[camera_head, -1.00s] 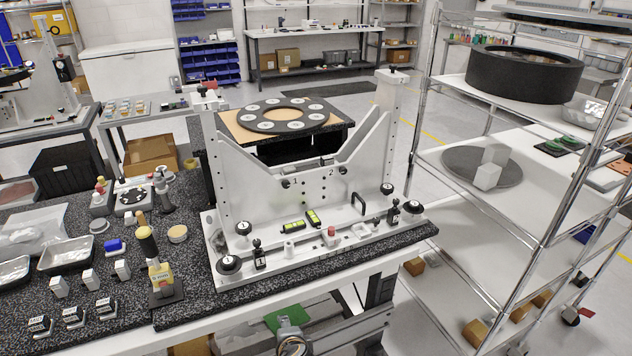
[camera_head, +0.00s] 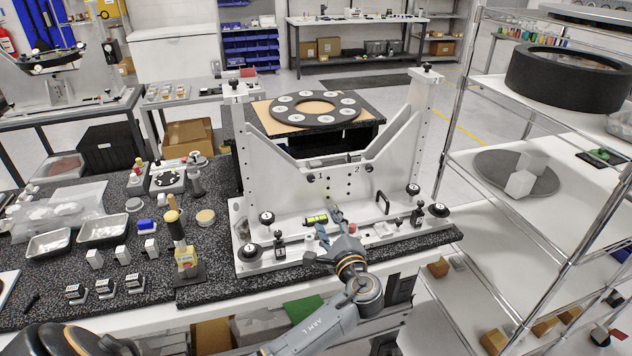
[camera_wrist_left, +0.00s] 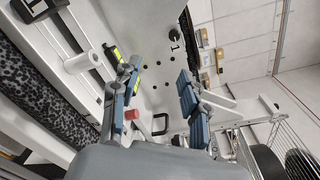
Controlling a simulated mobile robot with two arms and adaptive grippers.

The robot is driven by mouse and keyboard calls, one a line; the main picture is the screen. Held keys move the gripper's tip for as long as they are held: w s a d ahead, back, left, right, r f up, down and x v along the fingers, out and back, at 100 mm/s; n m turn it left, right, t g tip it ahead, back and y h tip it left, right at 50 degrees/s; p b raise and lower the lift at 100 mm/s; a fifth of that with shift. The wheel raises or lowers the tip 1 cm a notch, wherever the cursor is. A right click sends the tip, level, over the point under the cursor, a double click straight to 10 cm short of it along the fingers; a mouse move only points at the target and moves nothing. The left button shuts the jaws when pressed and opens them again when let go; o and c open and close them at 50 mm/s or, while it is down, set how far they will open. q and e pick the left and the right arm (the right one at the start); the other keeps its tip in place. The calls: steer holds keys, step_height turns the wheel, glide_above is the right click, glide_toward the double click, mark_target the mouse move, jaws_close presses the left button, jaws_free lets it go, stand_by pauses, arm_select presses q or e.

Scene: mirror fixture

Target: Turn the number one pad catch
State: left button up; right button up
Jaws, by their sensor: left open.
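The grey mirror fixture (camera_head: 290,200) stands on the speckled table with a cut-out upright plate. A small black knob (camera_head: 311,177) sits on this plate beside a printed 1; a dark knob beside a 1 also shows in the left wrist view (camera_wrist_left: 175,37). A similar knob (camera_head: 369,167) sits beside a 2. A round black pad (camera_head: 249,250) marked 1 is on the base's left front corner. Which part is the catch is not certain. My left gripper (camera_head: 332,226) is open and empty above the base, below and apart from the plate knobs; its blue fingers (camera_wrist_left: 160,70) frame the plate.
A yellow-green level (camera_head: 316,219), a red knob (camera_head: 351,228) and a black handle (camera_head: 382,202) are near my left gripper. A yellow-based tool (camera_head: 185,255) stands left of the fixture. A wire shelf (camera_head: 500,220) is at the right.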

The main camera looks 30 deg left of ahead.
arm_select(q)
steer(key=r, duration=0.2)
steer(key=p, duration=0.4)
glide_toward(312, 180)
steer(key=shift+y, duration=0.3)
steer(key=x, duration=0.7)
steer(key=shift+w+f, duration=0.15)
steer(key=shift+w+a, duration=0.45)
steer(key=shift+a, duration=0.05)
steer(key=shift+f, duration=0.1)
jaws_close()
